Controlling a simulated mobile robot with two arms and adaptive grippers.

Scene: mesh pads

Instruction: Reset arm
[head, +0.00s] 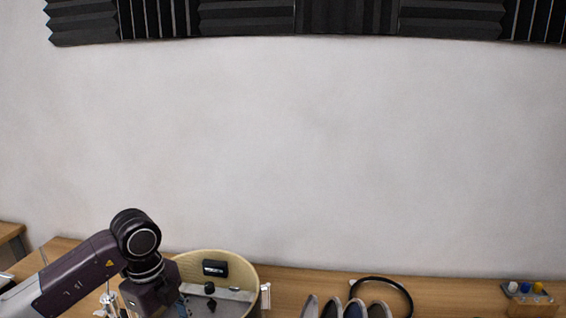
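My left arm comes in from the lower left and bends down at a round dark joint. Its wrist hangs over the left edge of a round pale-yellow bin or basket on the wooden table (450,288). The fingers of my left gripper are cut off or hidden at the bottom edge, so I cannot see if they hold anything. My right arm and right gripper are not in the head view.
The round bin (243,272) has small dark items inside. Several grey and dark rounded pads (355,309) stand at the bottom centre beside a black ring (405,293). A small tray (526,292) with coloured pieces is at the right. A white wall rises behind, with dark foam panels above.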

